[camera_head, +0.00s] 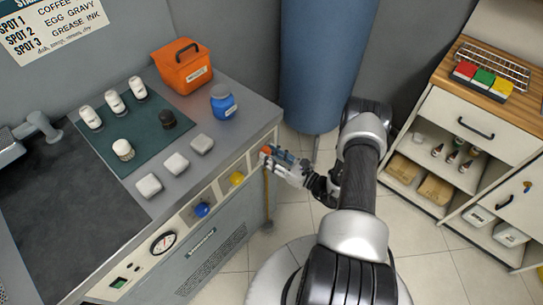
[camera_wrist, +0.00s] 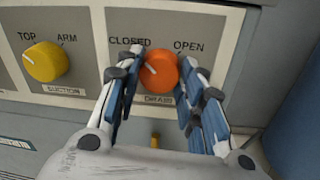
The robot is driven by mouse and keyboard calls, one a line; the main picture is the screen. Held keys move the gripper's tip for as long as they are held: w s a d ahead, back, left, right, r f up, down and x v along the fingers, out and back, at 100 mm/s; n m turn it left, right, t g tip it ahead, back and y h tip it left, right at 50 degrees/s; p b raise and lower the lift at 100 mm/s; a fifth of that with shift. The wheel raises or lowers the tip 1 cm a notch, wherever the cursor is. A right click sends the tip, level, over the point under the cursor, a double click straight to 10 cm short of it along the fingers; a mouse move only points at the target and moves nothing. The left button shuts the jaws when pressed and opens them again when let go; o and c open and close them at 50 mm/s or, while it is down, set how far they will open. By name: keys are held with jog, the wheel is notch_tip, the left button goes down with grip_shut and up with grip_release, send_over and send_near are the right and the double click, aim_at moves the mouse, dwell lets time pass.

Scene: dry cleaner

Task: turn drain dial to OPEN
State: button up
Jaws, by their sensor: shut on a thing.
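The orange drain dial (camera_wrist: 158,70) is on the grey front panel in the wrist view, above the label DRAIN. The word CLOSED (camera_wrist: 130,42) is at its upper left and OPEN (camera_wrist: 188,47) at its upper right. The dial's short white mark is on its left side, slanting up-left toward CLOSED. My gripper (camera_wrist: 155,85) is shut on the dial, one finger on each side. In the head view my gripper (camera_head: 272,157) is at the right end of the panel, where only a little of the dial (camera_head: 266,150) shows.
A yellow suction knob (camera_wrist: 45,61) is left of the drain dial. A blue knob (camera_head: 202,210) and a gauge (camera_head: 163,243) are farther along. The counter above holds an orange box (camera_head: 182,72) and a blue jar (camera_head: 223,105). A blue cylinder (camera_head: 325,60) stands behind my arm.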

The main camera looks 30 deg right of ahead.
jog(key=shift+m, duration=0.3)
jog(key=m+b, duration=0.2)
jog(key=m, duration=0.7)
jog(key=m+t+h+b, duration=0.1)
jog(key=m, duration=0.8)
jog(key=shift+s+a+f+b, duration=0.1)
jog(key=shift+a+f+b, duration=0.05)
jog(key=shift+b, duration=0.2)
jog(key=o, duration=1.1)
